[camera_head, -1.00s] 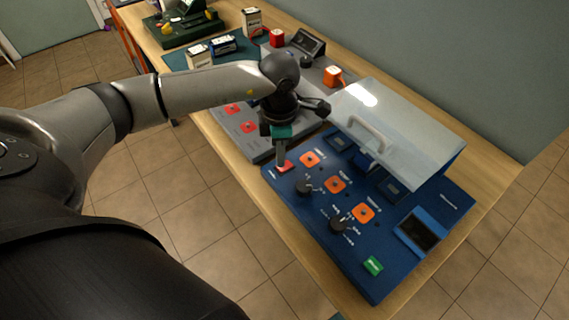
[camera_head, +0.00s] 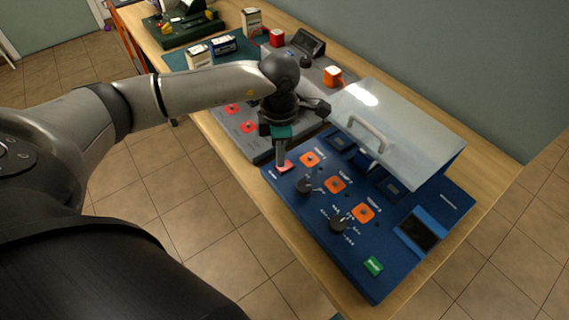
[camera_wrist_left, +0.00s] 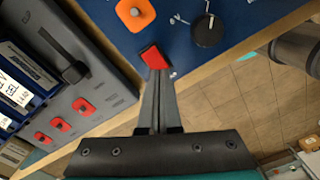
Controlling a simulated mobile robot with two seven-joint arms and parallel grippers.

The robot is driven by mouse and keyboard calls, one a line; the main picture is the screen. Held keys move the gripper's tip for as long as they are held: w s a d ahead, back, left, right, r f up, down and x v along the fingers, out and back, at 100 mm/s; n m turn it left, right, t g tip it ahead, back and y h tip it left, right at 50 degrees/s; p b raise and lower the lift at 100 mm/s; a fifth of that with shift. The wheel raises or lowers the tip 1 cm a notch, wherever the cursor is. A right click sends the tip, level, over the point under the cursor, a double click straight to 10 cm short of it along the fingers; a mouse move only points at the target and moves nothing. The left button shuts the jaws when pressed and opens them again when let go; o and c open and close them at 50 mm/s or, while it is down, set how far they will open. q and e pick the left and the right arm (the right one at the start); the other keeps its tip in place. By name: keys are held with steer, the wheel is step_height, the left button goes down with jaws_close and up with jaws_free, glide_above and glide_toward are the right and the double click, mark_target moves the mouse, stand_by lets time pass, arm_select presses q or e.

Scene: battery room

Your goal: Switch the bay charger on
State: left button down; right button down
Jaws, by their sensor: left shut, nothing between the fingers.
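The blue bay charger panel (camera_head: 310,225) lies on the wooden table. My left gripper (camera_head: 281,164) is shut and empty, its fingertips pointing down at a red switch (camera_head: 285,167) at the panel's near left corner. In the left wrist view the fingertips (camera_wrist_left: 155,74) meet the edge of the red switch (camera_wrist_left: 155,57); they look to be touching it or just over it. My right gripper is not in view.
A grey panel (camera_head: 255,146) with red buttons lies to the left. Batteries (camera_head: 222,45) stand on a dark green mat farther back. Floor is free in front of the table.

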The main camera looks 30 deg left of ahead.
arm_select(q)
steer(key=shift+f+b, duration=0.85)
steer(key=shift+f, duration=0.15)
stand_by(0.3)
steer(key=shift+r, duration=0.1)
steer(key=shift+r+p, duration=2.55)
steer(key=shift+r, duration=0.9)
